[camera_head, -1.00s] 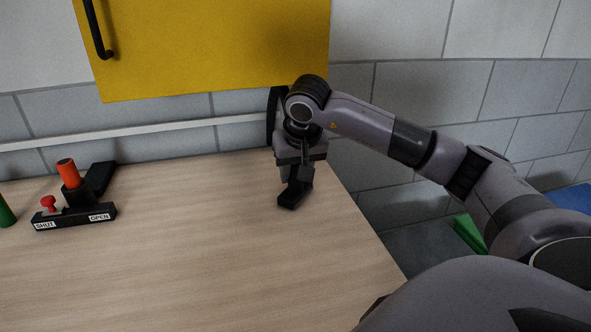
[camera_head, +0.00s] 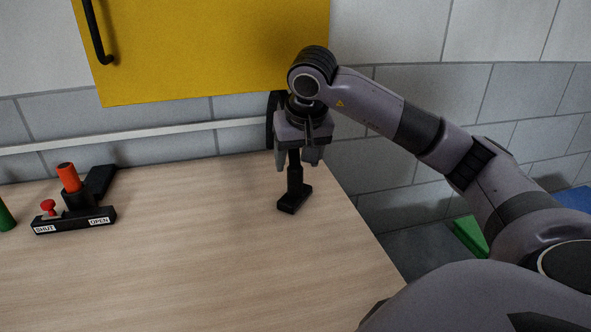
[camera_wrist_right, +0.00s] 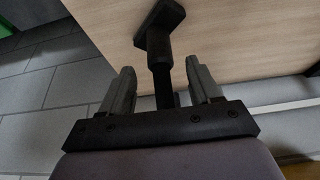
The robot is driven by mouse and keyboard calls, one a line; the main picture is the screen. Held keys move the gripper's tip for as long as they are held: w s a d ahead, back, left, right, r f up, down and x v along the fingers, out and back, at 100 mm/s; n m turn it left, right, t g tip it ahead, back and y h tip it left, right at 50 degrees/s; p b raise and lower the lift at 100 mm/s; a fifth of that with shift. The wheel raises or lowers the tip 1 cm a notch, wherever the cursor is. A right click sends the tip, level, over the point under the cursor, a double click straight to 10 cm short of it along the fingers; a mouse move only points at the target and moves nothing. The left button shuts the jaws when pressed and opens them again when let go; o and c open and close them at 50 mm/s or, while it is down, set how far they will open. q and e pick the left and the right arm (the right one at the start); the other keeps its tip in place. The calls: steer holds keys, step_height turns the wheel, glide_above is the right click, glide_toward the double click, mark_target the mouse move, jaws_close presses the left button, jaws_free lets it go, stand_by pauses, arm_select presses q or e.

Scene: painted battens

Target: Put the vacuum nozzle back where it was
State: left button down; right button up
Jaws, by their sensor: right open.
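The black vacuum nozzle (camera_head: 294,190) stands upright on its flat foot near the right edge of the wooden table (camera_head: 190,260). My right gripper (camera_head: 297,162) is open just above it, fingers pointing down, on either side of the nozzle's upper tube. In the right wrist view the nozzle's tube (camera_wrist_right: 160,75) runs between the two spread fingers of the gripper (camera_wrist_right: 159,68), with visible gaps to both. The top of the nozzle is hidden by the gripper. My left gripper is not in view.
A black upright piece (camera_head: 271,122) is partly hidden behind my right gripper. A lever box (camera_head: 75,221) marked SHUT and OPEN, with a red knob and orange-topped handle, sits at left. A yellow cabinet (camera_head: 200,50) hangs above. The table's middle is clear.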

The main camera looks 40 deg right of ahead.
steer(key=v, duration=0.6)
steer(key=shift+r, duration=0.2)
steer(key=shift+s, duration=0.1)
